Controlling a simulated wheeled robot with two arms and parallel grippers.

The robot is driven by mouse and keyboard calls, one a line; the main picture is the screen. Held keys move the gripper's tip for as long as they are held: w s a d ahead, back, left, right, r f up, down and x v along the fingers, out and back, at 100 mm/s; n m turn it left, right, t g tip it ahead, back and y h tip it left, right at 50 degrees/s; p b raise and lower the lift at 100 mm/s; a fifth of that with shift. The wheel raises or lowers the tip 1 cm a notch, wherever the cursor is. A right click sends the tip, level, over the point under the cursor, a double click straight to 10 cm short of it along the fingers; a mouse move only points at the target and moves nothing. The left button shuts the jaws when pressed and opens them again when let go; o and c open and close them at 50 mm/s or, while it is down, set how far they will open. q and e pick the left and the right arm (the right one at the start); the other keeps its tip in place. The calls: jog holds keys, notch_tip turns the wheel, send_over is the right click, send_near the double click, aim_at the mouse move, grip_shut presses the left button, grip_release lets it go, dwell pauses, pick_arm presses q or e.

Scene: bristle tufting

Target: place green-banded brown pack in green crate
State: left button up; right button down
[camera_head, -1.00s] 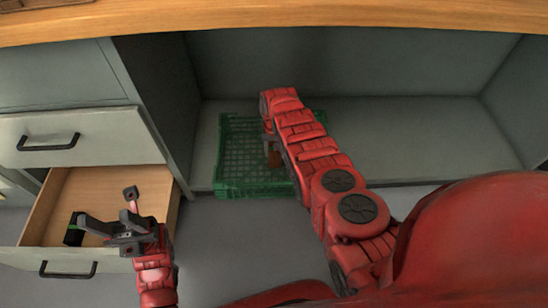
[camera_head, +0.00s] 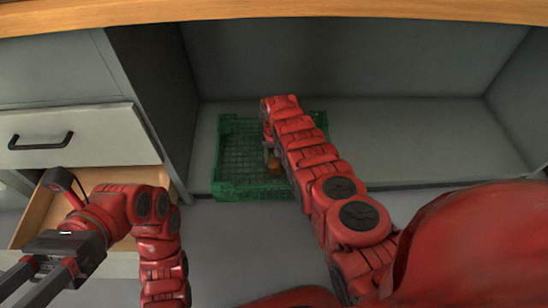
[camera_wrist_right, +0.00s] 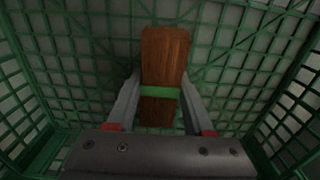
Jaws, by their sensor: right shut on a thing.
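The brown pack (camera_wrist_right: 165,55) with a green band (camera_wrist_right: 160,92) is between the fingers of my right gripper (camera_wrist_right: 161,88), which is shut on it at the band. The green crate (camera_head: 235,160) stands on the cabinet's lower shelf, and its mesh surrounds the pack in the right wrist view. The pack also shows in the head view (camera_head: 273,166), inside the crate's outline. Whether it touches the crate floor, I cannot tell. My right arm hides the crate's right part. My left gripper (camera_head: 25,282) is at the lower left, away from the crate, with its fingers apart and empty.
An open wooden drawer (camera_head: 35,205) is at the left, partly hidden by my left arm. A closed drawer with a black handle (camera_head: 40,141) is above it. The shelf (camera_head: 430,140) is bare right of the crate. A wooden worktop edge (camera_head: 300,10) runs across the top.

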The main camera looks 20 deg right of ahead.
jog(key=shift+f, duration=0.15)
jog(key=shift+c, duration=1.4)
grip_release()
pick_arm(q)
jog(key=shift+s+a+f+t, duration=0.1)
jog(key=shift+s+a+t, duration=0.3)
jog(key=shift+s+t, duration=0.1)
jog(key=shift+w, duration=0.1)
